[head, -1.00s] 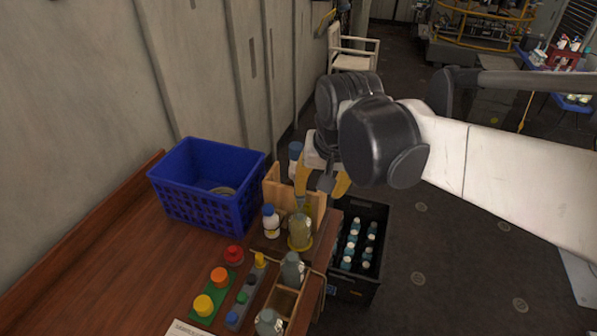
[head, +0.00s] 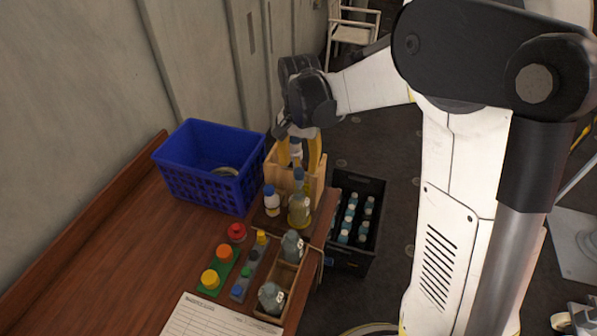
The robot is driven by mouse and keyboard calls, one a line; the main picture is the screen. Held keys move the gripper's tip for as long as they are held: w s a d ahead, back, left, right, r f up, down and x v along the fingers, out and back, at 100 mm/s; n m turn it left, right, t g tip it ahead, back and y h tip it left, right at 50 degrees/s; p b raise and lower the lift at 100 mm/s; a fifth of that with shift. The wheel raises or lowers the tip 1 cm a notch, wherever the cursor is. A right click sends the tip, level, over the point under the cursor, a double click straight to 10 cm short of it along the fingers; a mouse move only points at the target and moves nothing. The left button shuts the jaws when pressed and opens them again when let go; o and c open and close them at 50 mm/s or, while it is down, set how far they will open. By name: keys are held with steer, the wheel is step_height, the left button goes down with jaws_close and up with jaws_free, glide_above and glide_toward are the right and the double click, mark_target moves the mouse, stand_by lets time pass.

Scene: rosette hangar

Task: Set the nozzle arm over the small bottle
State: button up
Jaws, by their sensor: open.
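A wooden stand (head: 318,185) is at the table's right edge, behind two bottles. A small white bottle with a blue cap (head: 272,203) stands upright at left in front of it. A larger yellowish bottle (head: 299,210) stands to its right. A slim blue part (head: 299,181), perhaps the nozzle arm, shows directly above the larger bottle, not above the small one. My gripper (head: 298,168) is above the stand, its yellow fingers spread. A white and blue item (head: 295,150) appears between the fingers; contact cannot be told. The nozzle arm's pivot is hidden.
A blue crate (head: 205,185) sits left of the stand. Colored buttons (head: 225,252), grey bottles (head: 292,245) in a wooden rack and a paper sheet (head: 210,318) lie in front. A black crate (head: 345,258) with bottles is on the right.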

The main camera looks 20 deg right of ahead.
mark_target(299, 170)
steer(key=shift+f, duration=1.55)
jaws_close()
